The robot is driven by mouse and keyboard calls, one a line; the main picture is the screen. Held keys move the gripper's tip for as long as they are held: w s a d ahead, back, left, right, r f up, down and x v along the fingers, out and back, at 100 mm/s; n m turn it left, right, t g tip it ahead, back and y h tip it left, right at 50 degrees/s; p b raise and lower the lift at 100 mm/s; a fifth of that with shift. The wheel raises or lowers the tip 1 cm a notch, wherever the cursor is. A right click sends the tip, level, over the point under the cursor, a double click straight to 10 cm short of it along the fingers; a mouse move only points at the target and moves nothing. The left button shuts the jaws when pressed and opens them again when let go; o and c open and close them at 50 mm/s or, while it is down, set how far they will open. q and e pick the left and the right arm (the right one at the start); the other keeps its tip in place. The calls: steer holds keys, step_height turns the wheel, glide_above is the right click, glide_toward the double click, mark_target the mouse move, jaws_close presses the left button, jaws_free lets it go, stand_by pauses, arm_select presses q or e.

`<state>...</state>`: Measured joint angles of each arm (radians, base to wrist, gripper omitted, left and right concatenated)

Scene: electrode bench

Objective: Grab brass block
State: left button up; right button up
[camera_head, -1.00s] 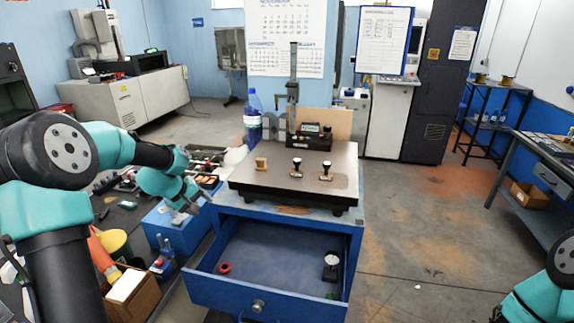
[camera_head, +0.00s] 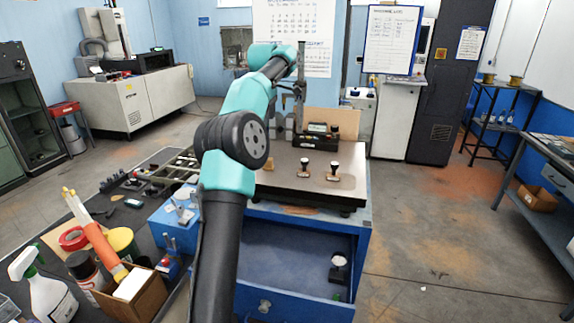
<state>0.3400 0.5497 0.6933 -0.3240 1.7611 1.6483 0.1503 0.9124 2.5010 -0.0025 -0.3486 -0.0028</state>
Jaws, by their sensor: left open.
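The brass block (camera_head: 268,164) stands on the dark surface plate (camera_head: 312,190), on its left side. It is partly hidden behind my left arm. My left arm rises across the middle of the view and reaches over the back of the plate. My left gripper (camera_head: 289,70) is at the arm's far end near the height gauge, well above and beyond the block; it is open, its fingers small and hard to make out. It is apart from the block. My right gripper is out of view.
A height gauge (camera_head: 301,95) and a black boxed device (camera_head: 318,135) are at the plate's back. The drawer (camera_head: 290,260) below is open, holding a small round-topped item (camera_head: 338,268). A cluttered bench is left.

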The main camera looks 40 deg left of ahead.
arm_select(q)
steer(key=shift+w+d+r, duration=0.15)
steer(key=shift+w, duration=0.05)
step_height(320, 180, down, 12)
steer(key=shift+f, duration=0.15)
stand_by(0.8)
steer(key=shift+s+d+f, duration=0.1)
steer(key=shift+s+f, duration=0.1)
steer(key=shift+f, duration=1.1)
steer(key=shift+s+f, duration=0.2)
steer(key=shift+f, duration=1.1)
